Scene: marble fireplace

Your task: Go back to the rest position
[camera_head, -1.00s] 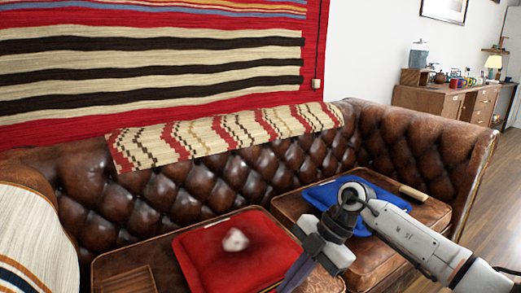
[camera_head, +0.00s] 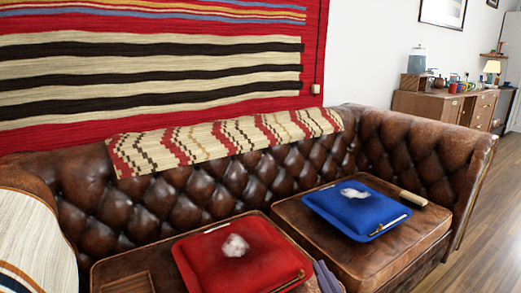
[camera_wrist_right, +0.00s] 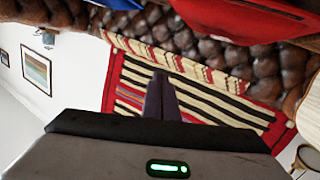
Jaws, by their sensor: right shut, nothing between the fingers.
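My right gripper (camera_head: 324,274) shows only by its dark fingers at the bottom edge of the head view, just right of the red cushion (camera_head: 275,262). In the right wrist view the fingers (camera_wrist_right: 161,92) are together with nothing between them. The red cushion carries a crumpled white thing (camera_head: 235,246). The blue cushion (camera_head: 342,212) on the right seat carries another white thing (camera_head: 354,193). My left gripper is not in view.
Both cushions lie on a brown leather sofa (camera_head: 255,180) with a patterned throw (camera_head: 230,142) over its back. A brush-like object (camera_head: 413,198) lies beside the blue cushion. A wooden slatted item (camera_head: 127,283) is at lower left. A cabinet (camera_head: 440,108) stands behind right.

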